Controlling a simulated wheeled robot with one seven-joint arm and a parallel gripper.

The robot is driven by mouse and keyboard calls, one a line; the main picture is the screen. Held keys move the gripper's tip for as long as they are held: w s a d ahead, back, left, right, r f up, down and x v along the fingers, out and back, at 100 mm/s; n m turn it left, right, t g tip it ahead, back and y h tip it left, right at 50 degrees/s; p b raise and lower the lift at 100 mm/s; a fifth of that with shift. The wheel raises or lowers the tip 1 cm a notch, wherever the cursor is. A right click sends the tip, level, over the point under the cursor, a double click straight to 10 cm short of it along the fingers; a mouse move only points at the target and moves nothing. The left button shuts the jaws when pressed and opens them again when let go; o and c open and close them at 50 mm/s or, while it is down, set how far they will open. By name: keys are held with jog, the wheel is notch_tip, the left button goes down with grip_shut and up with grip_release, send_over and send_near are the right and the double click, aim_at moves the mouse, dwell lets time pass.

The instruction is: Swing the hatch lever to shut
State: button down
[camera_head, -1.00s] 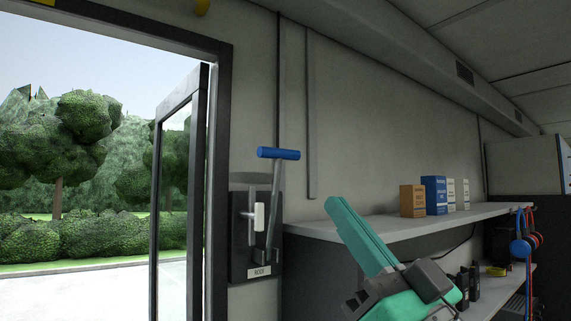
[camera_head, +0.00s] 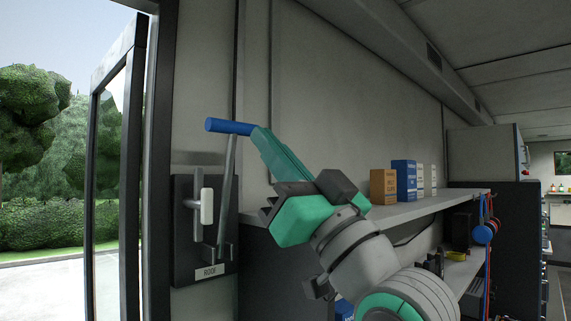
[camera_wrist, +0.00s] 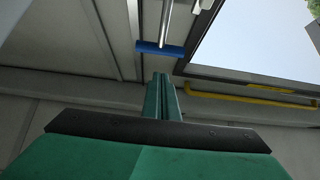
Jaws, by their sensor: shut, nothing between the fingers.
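The hatch lever is a grey shaft (camera_head: 229,185) with a blue crossbar handle (camera_head: 227,126) on top. It stands nearly upright on a dark wall panel (camera_head: 185,245) labelled "ROOF". My gripper (camera_head: 258,135) is shut and empty, with its green fingers pointing up and left. In the head view its tips overlap the right end of the blue handle. In the wrist view the handle (camera_wrist: 160,48) lies just beyond the shut fingertips (camera_wrist: 160,76), with a small gap in the picture. I cannot tell whether they touch.
A small white handle (camera_head: 207,207) sits on the panel left of the shaft. An open door (camera_head: 135,160) stands at the left. A shelf (camera_head: 400,212) with several boxes is at the right, behind my arm. A yellow rail (camera_wrist: 250,97) shows in the wrist view.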

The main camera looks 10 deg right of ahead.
aim_at(236, 134)
jog(key=shift+w+a+r, duration=0.35)
jog(key=shift+w+a, duration=0.25)
jog(key=shift+w, duration=0.35)
jog(key=shift+w+a+r, duration=0.3)
jog(key=shift+w+a, duration=0.25)
jog(key=shift+w, duration=0.35)
jog(key=shift+w+a+r, duration=0.35)
jog(key=shift+w+a, duration=0.25)
jog(key=shift+w, duration=0.35)
jog(key=shift+w+a+r+g+h, duration=0.3)
jog(key=shift+w+a+g, duration=0.15)
jog(key=shift+w, duration=0.3)
jog(key=shift+w+a+r+g+h, duration=0.35)
jog(key=shift+w+a, duration=0.15)
jog(key=shift+w, duration=0.2)
jog(key=shift+a+f, duration=0.1)
jog(key=shift+a, duration=0.15)
